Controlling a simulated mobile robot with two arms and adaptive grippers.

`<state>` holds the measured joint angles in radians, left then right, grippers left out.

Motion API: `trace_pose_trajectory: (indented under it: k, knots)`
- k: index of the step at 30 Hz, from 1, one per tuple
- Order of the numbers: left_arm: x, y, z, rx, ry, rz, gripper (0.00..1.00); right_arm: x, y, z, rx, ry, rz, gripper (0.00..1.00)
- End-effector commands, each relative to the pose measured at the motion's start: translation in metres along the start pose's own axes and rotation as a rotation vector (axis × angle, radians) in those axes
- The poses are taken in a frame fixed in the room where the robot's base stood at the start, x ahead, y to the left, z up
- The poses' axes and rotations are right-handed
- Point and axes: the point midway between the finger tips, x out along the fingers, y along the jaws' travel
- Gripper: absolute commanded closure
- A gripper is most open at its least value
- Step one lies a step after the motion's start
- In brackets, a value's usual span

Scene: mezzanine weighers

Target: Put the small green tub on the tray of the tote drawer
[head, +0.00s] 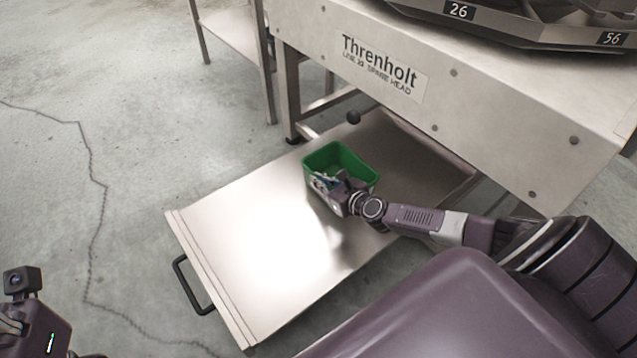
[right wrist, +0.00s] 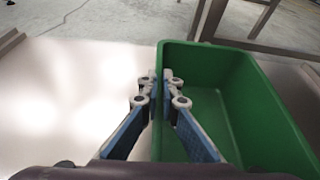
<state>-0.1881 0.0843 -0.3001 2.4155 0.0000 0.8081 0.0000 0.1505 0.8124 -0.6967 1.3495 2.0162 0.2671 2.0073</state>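The small green tub (head: 355,161) is an open rectangular box over the far part of the pulled-out metal drawer tray (head: 225,235). It looks upright and seems to rest on the tray. My right gripper (head: 322,182) is at its near left wall. In the right wrist view the gripper's fingers (right wrist: 160,88) straddle one wall of the tub (right wrist: 259,110), one finger inside and one outside, closed on it. The tub's inside looks empty. Part of my left arm's wrist (head: 35,325) shows at the lower left; its fingers cannot be made out.
The drawer's black handle (head: 190,285) faces the lower left. The machine body labelled Threnholt (head: 480,110) overhangs the drawer's back end. A steel stand (head: 235,35) is behind. The front part of the tray is bare, and concrete floor (head: 120,130) lies to the left.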

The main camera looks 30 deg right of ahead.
Motion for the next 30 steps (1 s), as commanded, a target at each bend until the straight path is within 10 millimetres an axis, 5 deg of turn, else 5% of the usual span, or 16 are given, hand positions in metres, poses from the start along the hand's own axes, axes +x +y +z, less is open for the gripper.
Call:
trace_pose_trajectory:
  k: [10,15,26,30]
  knots:
    - [0.0,0.0,0.0,0.001,0.005,0.002,0.71,0.001,0.0,-0.003,0.0,-0.001,-0.001,1.0]
    - [0.002,0.0,-0.001,0.001,0.008,0.003,0.71,0.001,0.0,-0.002,0.0,0.0,0.0,0.78]
    - [0.005,0.0,-0.002,0.0,0.01,0.003,0.71,-0.001,-0.001,0.002,-0.001,0.0,0.0,0.78]
    - [0.007,0.0,-0.003,-0.001,0.002,-0.003,0.71,-0.015,0.0,0.001,0.001,0.004,0.001,0.78]
